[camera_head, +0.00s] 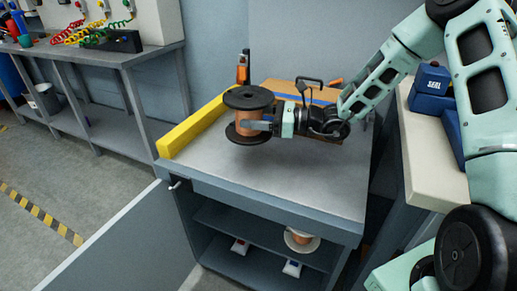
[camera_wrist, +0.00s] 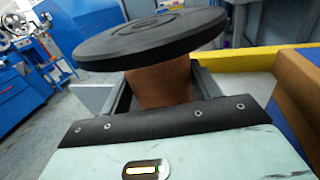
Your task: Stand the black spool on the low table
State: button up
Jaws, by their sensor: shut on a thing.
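The black spool (camera_head: 248,98) has black flanges and a copper-coloured winding. It is roughly upright over the grey top of the low table (camera_head: 300,178). I cannot tell whether its lower flange touches the top. My gripper (camera_head: 262,125) comes in level from the right and is shut on the winding, between the flanges. In the wrist view the upper flange (camera_wrist: 150,36) covers much of the scene, and the winding sits between the two fingers (camera_wrist: 162,92). The lower flange is hidden there.
A yellow bar (camera_head: 195,126) lies along the table's left edge. A cardboard-coloured box (camera_head: 283,87) and an orange-and-black tool (camera_head: 243,68) stand behind the spool. A white-flanged copper spool (camera_head: 300,240) is on the shelf below. The table's front is clear.

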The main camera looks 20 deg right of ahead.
jog(key=shift+f+b, duration=0.65)
jog(key=shift+f, duration=2.9)
jog(key=shift+f, duration=0.15)
jog(key=o, duration=1.6)
jog(key=shift+s+d, duration=0.15)
jog(key=shift+d, duration=0.2)
jog(key=p+v, duration=0.1)
jog(key=v, duration=0.2)
jog(key=p+v, duration=0.1)
jog(key=v, duration=0.2)
jog(key=shift+r, duration=0.2)
jog(key=shift+s+d+f, duration=0.1)
jog(key=shift+s+d, duration=0.15)
jog(key=shift+d, duration=0.1)
